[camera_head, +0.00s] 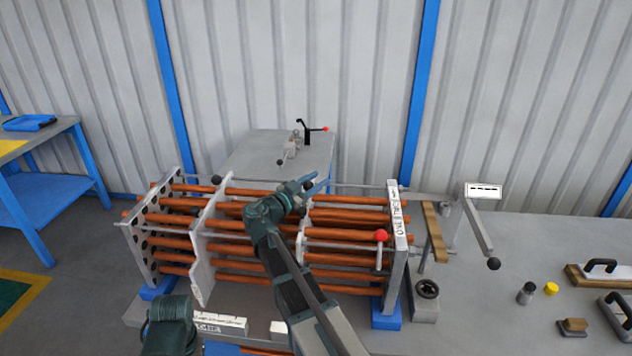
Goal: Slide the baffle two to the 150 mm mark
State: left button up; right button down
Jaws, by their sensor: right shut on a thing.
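A tube bundle of several copper-coloured rods runs between a left tube plate (140,245) and a right end plate (396,265). Two light grey baffles stand upright across the rods: a left baffle (203,255) and a right-hand baffle (301,240). I cannot read which is number two. My right gripper (308,183) is shut at the top of the right-hand baffle, its arm hiding part of that baffle and the rods. My left arm shows only as a dark link at the lower left; its gripper is out of view. No 150 mm mark is readable.
A white marked strip (220,322) lies in front of the bundle. A red-knobbed lever (381,237) stands before the rods near the right end plate. A crank handle (493,263), a handwheel (428,288) and a yellow cap (551,288) are on the right. A grey cabinet (260,155) stands behind.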

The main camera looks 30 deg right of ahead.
dwell(0.8)
jog(key=s+d, duration=0.2)
jog(key=d, duration=0.1)
jog(key=s+d, duration=0.2)
jog(key=d, duration=0.1)
jog(key=s+d, duration=0.2)
jog(key=d, duration=0.1)
jog(key=shift+s+d, duration=0.2)
jog(key=shift+s, duration=0.05)
jog(key=c, duration=0.5)
grip_release()
jog(key=shift+s+d, duration=0.1)
jog(key=shift+d, duration=0.05)
